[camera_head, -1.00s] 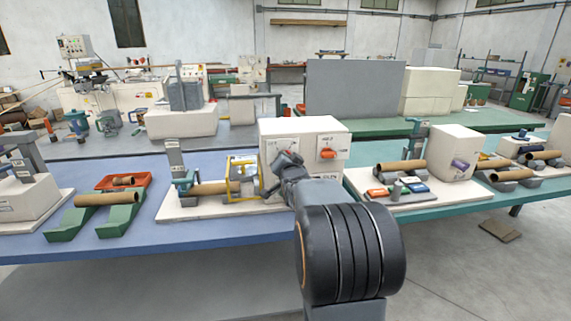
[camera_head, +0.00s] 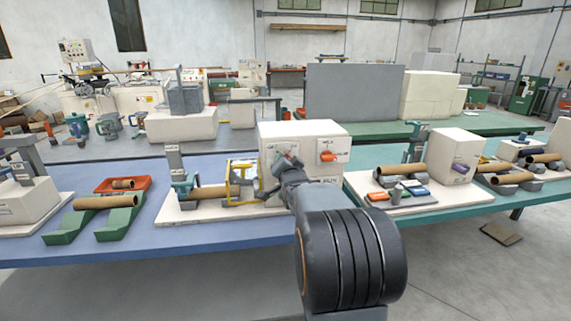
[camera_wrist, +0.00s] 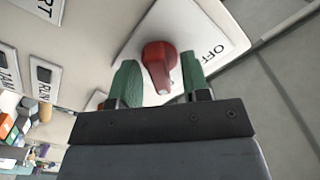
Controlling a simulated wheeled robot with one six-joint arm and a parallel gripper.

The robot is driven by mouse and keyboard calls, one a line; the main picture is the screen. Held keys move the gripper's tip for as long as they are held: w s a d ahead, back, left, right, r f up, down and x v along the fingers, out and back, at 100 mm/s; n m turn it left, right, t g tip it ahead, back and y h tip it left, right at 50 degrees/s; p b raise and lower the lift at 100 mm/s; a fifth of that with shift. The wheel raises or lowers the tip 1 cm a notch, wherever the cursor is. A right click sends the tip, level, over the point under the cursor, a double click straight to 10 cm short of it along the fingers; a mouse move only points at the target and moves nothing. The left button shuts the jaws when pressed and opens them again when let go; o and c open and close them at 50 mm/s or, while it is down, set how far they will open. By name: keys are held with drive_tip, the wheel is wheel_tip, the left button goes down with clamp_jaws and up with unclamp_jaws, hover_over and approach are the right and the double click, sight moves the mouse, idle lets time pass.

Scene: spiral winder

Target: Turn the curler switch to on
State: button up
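A red switch knob (camera_wrist: 160,66) stands on a white plate (camera_wrist: 205,35) marked OFF in the wrist view. My gripper (camera_wrist: 160,82) is open, with one green finger on each side of the knob. Gaps show between the knob and both fingers, so I see no grip on it. In the head view my gripper (camera_head: 285,163) is at the front face of the cream machine box (camera_head: 305,132), largely hiding the left plate there. An orange-red switch (camera_head: 328,156) shows on a second plate to the right. The ON marking is not visible.
A yellow frame (camera_head: 243,174) and a brown tube (camera_head: 208,191) are just left of the box. Labels reading RUN (camera_wrist: 45,78) and JAM (camera_wrist: 10,82) lie left in the wrist view. A neighbouring station (camera_head: 455,157) stands to the right.

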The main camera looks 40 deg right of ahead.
drive_tip(key=shift+s, duration=0.1)
drive_tip(key=v, duration=1.3)
drive_tip(key=shift+s+a, duration=0.2)
drive_tip(key=shift+s, duration=0.1)
